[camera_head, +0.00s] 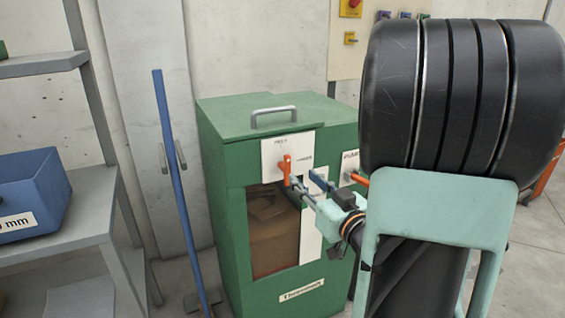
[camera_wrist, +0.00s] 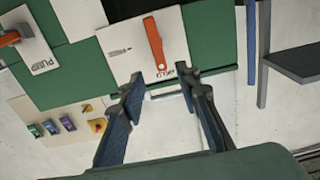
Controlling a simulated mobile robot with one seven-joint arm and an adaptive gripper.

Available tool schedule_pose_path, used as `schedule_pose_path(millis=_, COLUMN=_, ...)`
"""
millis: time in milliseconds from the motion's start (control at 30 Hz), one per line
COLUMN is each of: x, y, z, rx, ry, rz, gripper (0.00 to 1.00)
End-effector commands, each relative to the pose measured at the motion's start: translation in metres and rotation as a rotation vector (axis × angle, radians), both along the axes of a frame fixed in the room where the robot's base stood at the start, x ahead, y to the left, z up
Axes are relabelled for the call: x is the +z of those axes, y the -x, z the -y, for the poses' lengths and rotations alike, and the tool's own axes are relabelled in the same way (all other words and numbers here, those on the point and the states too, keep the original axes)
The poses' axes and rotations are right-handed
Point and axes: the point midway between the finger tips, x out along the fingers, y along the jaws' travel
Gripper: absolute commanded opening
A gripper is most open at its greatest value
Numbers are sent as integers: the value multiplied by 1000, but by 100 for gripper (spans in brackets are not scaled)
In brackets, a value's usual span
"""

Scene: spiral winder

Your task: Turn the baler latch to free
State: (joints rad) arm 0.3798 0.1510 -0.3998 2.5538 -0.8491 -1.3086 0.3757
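The green baler (camera_head: 225,200) stands in the middle of the head view. Its orange latch (camera_head: 285,166) sits on a white plate (camera_head: 305,143) with small labels I cannot read surely. The latch stands roughly upright in the head view. In the wrist view the latch (camera_wrist: 154,42) points towards my gripper. My gripper (camera_head: 306,180) is close in front of the plate. In the wrist view my gripper (camera_wrist: 160,74) is open, its two blue fingers apart and nothing between them. The latch's end appears just beyond the fingertip gap; I cannot tell whether they touch.
A second orange handle (camera_head: 358,179) is on another white plate to the right; it also shows in the wrist view (camera_wrist: 10,38). A blue pole (camera_head: 178,190) leans left of the baler. A shelf with a blue bin (camera_head: 30,195) stands at the left.

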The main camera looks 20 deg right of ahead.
Motion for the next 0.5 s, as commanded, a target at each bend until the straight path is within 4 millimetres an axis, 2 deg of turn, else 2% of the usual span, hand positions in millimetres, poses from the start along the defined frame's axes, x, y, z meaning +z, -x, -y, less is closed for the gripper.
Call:
schedule_pose_path(millis=67, x=5, y=-4, z=0, rx=1, ry=-1, rz=-3, gripper=30)
schedule_pose_path(millis=433, x=4, y=-23, z=-1, rx=-2, ry=1, rz=-5, gripper=30)
schedule_pose_path(millis=500, x=0, y=-41, z=-3, rx=3, ry=6, rz=1, gripper=30)
